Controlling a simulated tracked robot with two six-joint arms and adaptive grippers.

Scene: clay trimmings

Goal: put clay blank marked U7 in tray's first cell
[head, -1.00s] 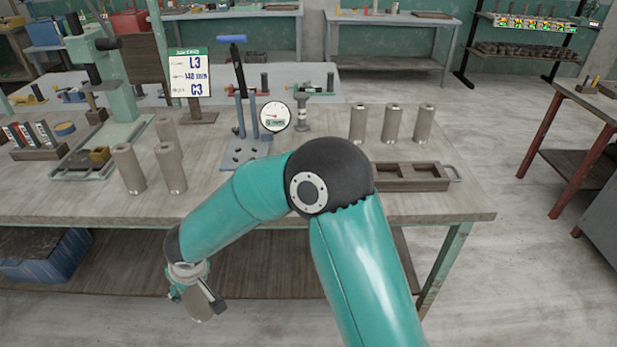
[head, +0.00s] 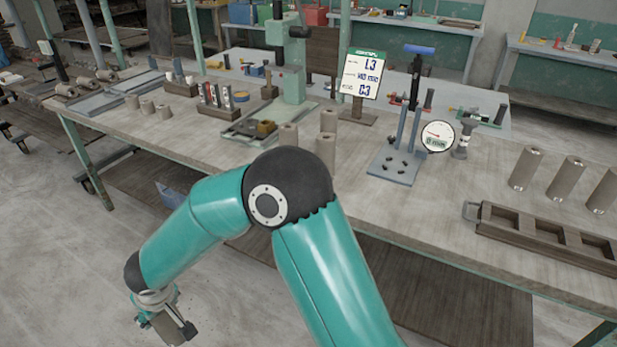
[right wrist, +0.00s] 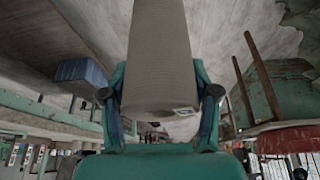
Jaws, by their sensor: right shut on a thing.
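My right gripper (head: 163,318) hangs low at the bottom left of the head view, in front of the table and below its top. It is shut on a grey-brown clay cylinder (right wrist: 160,50), which fills the middle of the right wrist view between the two fingers. A small pale mark (right wrist: 184,110) shows near its end, too small to read. The dark wooden tray (head: 530,249) lies at the table's right front, cut by the picture edge; the cells I see look empty. My left gripper is not in view.
Upright clay cylinders stand behind the tray (head: 525,168) and left of the gauge stand (head: 326,150). The dial gauge (head: 437,136) and a sign (head: 361,74) reading L3 and C3 stand mid-table. Shorter cylinders (head: 147,107) stand far left. The table front between is fairly clear.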

